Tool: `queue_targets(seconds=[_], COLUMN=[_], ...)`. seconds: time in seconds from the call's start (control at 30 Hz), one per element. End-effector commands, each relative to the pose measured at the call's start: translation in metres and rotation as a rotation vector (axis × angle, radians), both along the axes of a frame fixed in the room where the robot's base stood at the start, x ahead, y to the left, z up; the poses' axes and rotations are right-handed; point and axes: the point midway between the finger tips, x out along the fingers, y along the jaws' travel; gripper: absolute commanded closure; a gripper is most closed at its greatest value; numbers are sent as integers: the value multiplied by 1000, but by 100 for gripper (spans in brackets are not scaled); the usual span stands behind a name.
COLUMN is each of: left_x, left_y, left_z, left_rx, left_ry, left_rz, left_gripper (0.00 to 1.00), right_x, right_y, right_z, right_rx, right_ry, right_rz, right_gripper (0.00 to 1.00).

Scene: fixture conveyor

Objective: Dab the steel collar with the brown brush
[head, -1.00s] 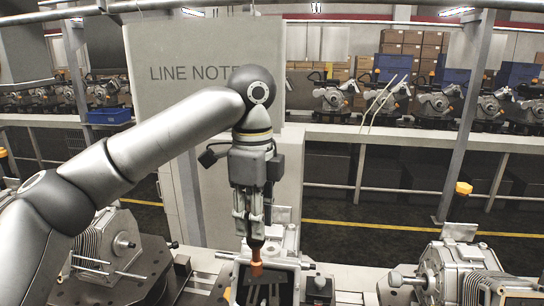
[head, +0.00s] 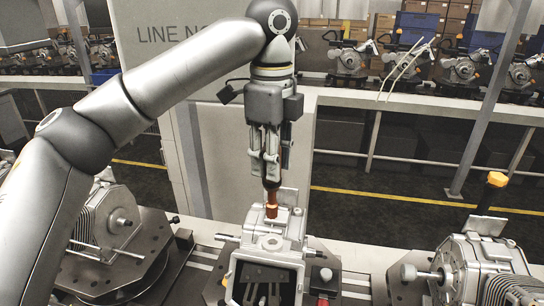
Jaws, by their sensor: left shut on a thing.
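My left gripper (head: 265,172) is shut on the brown brush (head: 271,193), which hangs tip down with its copper-coloured end (head: 271,210) low over the back top of the grey middle housing (head: 290,240). I cannot tell whether the tip touches the housing. A round pale metal ring (head: 271,243) on top of this housing, in front of the brush, looks like the steel collar, but I cannot be sure. The brush end is apart from that ring in the picture. My right gripper is not in view.
Similar housings stand at the left (head: 105,215) and right (head: 480,262) on the conveyor. A post with an orange cap (head: 497,179) rises at the right. A red button (head: 323,302) sits by the middle housing.

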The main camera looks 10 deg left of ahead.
Motion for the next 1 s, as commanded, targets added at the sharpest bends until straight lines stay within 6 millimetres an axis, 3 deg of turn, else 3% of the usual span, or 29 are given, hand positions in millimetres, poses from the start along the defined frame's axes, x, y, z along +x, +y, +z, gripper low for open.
queue_targets(seconds=[0.1,0.2,0.57,1.0], left_x=[0,0,0,1], left_y=[0,0,0,0], left_z=[-5,-12,-48,-70], left_rx=[0,0,-1,-1], left_ry=[1,2,1,0], left_rz=[1,1,1,1], left_gripper=[100,100,100,100], right_x=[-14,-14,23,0], right_y=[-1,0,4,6], right_z=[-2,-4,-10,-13], right_rx=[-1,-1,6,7], right_ry=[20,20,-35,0], right_rz=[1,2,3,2], right_gripper=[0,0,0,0])
